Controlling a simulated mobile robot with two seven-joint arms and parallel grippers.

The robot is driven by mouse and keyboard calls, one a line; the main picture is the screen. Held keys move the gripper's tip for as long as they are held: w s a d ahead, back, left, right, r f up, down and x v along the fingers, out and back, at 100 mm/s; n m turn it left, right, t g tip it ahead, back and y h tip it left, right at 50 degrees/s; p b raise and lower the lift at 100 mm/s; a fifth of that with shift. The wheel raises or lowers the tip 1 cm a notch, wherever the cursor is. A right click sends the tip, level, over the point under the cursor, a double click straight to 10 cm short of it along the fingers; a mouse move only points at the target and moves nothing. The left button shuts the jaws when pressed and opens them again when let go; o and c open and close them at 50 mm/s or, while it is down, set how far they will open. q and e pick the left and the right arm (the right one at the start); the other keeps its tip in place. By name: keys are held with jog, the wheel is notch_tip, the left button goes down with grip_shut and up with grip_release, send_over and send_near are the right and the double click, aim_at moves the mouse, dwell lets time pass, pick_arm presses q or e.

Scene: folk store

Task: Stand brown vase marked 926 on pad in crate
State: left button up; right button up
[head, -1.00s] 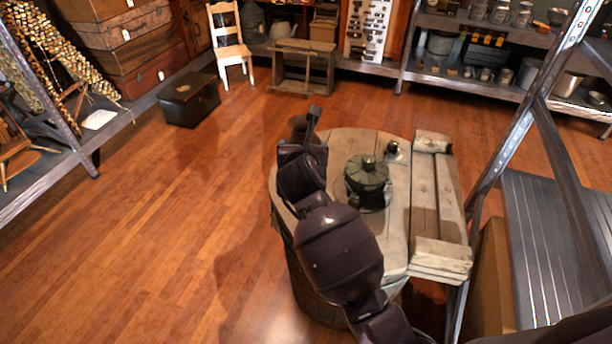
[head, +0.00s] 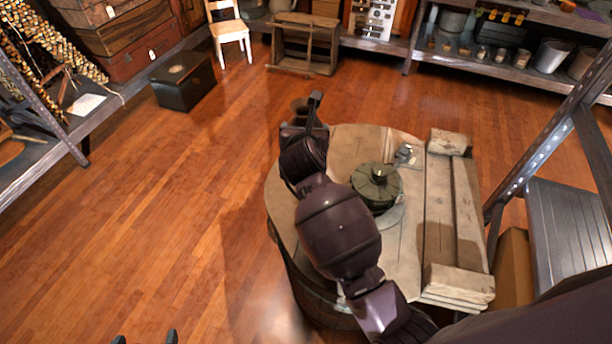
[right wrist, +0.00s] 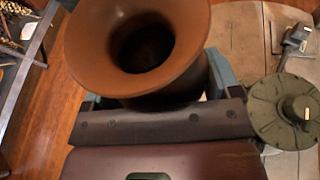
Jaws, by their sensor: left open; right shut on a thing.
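The brown vase (right wrist: 85,45), with a wide flared rim and dark mouth, is upright in my right gripper (right wrist: 155,92), which is shut on it. No 926 mark shows. In the head view, a bit of the vase (head: 298,104) shows behind my right gripper (head: 304,128), over the far left edge of the round wooden tabletop (head: 350,140). My left gripper (head: 146,338) is open and empty at the bottom edge, over the floor. I make out neither a pad nor a crate for certain; a slatted wooden piece (head: 437,205) lies at the tabletop's right.
A metal shelf rack (head: 545,150) stands close on the right. A dark chest (head: 185,82) sits far left. The floor (head: 140,220) left of the table is clear.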

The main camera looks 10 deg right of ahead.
notch_tip(320, 180, down, 12)
jog(key=b, duration=0.2)
jog(key=shift+b, duration=0.4)
notch_tip(320, 180, down, 5)
jog(key=shift+s+r+b, duration=0.1)
jog(key=shift+b, duration=0.7)
jog(key=shift+f, duration=0.35)
